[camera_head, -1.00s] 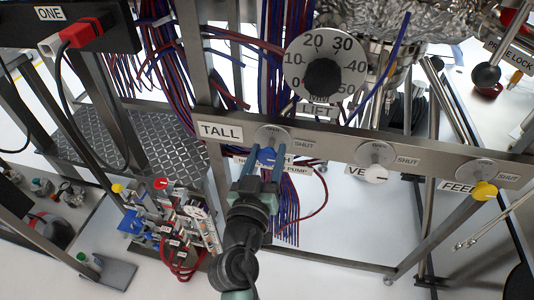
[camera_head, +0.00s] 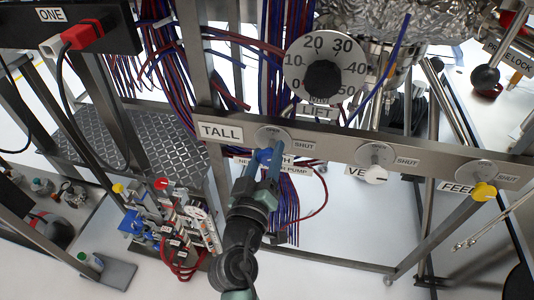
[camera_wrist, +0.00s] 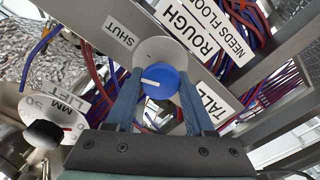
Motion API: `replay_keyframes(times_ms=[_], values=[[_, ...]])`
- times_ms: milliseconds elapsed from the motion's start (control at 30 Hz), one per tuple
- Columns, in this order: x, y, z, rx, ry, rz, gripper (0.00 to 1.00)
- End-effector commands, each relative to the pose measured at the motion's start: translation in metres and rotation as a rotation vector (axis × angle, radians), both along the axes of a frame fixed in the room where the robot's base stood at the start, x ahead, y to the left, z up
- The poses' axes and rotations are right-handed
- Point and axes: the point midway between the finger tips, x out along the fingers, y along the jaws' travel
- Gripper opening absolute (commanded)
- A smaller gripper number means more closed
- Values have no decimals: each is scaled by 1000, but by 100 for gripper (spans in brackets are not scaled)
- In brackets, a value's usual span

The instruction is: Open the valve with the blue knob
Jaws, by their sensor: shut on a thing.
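The fingers partly hide the label below the knob.
A white knob (camera_head: 375,175) and a yellow knob (camera_head: 484,191) sit further right on the same panel. The LIFT dial (camera_head: 325,70) with a black knob stands above. Red and blue cables (camera_head: 285,215) hang behind the gripper.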

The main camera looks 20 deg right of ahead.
Motion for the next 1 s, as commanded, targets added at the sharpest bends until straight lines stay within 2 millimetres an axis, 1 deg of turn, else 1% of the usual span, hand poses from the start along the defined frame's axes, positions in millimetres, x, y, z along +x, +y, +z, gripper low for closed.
replay_keyframes(times_ms=[700, 1000], values=[[1, 2, 0, -567, 383, 2, 0], [1, 2, -1, -784, 529, 2, 0]])
